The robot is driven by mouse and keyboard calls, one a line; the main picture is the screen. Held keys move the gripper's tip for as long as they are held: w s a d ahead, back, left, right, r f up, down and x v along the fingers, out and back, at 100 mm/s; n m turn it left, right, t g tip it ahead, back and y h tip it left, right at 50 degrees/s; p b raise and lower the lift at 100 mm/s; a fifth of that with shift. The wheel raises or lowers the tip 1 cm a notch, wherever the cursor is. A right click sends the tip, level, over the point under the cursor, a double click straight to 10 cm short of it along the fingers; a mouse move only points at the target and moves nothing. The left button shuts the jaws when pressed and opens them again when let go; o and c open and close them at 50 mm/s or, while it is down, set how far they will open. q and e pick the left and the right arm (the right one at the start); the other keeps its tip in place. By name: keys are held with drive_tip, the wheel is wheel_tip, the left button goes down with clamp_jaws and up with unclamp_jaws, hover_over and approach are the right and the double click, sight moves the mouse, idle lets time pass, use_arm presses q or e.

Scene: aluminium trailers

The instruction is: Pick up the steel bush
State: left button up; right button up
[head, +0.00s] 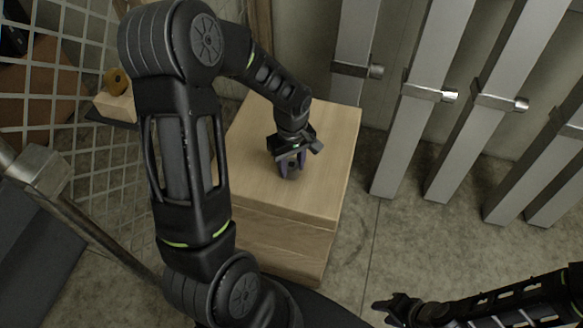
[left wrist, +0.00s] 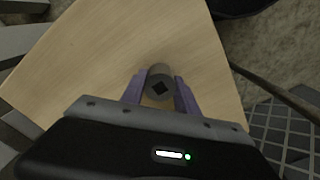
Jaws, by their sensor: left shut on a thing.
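The steel bush (left wrist: 160,84) is a small grey cylinder with a dark diamond-shaped hole in its end, seen in the left wrist view. My left gripper (left wrist: 160,95) has its two purple fingers on either side of the bush and is shut on it. In the head view my left gripper (head: 291,168) points down at the top of the wooden box (head: 325,145), and the bush is mostly hidden there. I cannot tell whether the bush touches the wood. My right gripper (head: 385,312) is at the bottom right of the head view, away from the box; its finger opening is unclear.
Several upright aluminium profiles (head: 420,100) with round pins lean along the wall at the right. A wire mesh panel (head: 90,100) stands at the left. A brass-coloured ring (head: 117,81) sits on a small wooden block (head: 116,106) there. The concrete floor (head: 400,235) right of the box is clear.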

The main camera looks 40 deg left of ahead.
sight(291, 164)
use_arm(q)
clamp_jaws()
drive_tip(key=shift+r, duration=0.15)
wheel_tip(291, 164, up, 10)
drive_tip(key=shift+f, duration=0.1)
idle(0.5)
idle(0.5)
